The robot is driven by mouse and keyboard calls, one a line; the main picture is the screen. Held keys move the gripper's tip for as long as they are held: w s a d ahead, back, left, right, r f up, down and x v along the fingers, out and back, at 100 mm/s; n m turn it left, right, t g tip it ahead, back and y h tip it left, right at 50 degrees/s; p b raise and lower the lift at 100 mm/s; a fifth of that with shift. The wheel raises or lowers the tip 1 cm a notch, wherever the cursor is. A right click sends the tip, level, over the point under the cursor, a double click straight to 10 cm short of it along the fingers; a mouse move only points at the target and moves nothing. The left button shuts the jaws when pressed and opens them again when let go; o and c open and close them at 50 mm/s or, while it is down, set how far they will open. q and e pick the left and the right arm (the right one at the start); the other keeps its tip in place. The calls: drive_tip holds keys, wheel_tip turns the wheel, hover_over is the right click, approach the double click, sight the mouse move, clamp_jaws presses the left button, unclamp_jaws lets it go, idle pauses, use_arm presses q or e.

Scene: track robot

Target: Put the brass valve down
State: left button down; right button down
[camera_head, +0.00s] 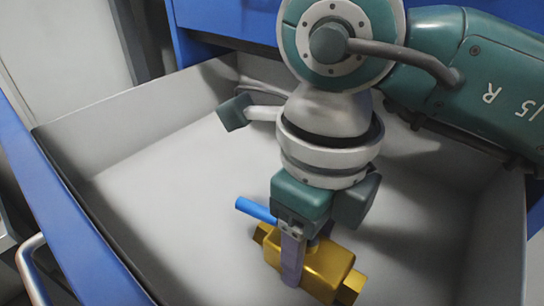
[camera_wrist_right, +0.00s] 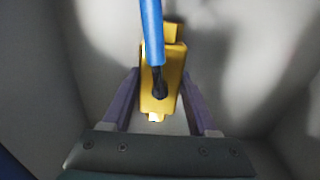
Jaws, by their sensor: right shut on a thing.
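The brass valve (camera_head: 325,268) is a yellow block with stub ends and a blue lever handle (camera_head: 257,210). It is inside an open drawer (camera_head: 150,190), low over or on its grey floor; I cannot tell whether it touches. My right gripper (camera_head: 293,262) points down with its purple fingers on either side of the valve body, shut on it. In the right wrist view the valve (camera_wrist_right: 163,85) sits between the two fingers (camera_wrist_right: 155,100), with the blue lever (camera_wrist_right: 151,30) running up and away. My left gripper is not in view.
The drawer has grey walls and a blue front (camera_head: 75,230) with a metal handle (camera_head: 32,270) at the left. The blue cabinet (camera_head: 225,20) is at the back. The drawer floor left of the valve is bare.

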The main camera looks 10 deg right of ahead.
drive_tip(key=shift+s+a+f, duration=0.1)
drive_tip(key=shift+a+f, duration=0.05)
drive_tip(key=shift+a, duration=0.05)
drive_tip(key=c, duration=0.6)
unclamp_jaws()
drive_tip(key=shift+s+a, duration=0.1)
drive_tip(key=o, duration=0.4)
drive_tip(key=shift+d, duration=0.2)
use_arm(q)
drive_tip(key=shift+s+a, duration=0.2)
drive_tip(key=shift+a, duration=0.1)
use_arm(e)
drive_tip(key=shift+a, duration=0.1)
wheel_tip(320, 180, up, 11)
drive_tip(key=p, duration=0.5)
drive_tip(key=shift+p, duration=0.35)
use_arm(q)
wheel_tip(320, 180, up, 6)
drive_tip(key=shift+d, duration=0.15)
use_arm(e)
drive_tip(key=shift+r, duration=0.65)
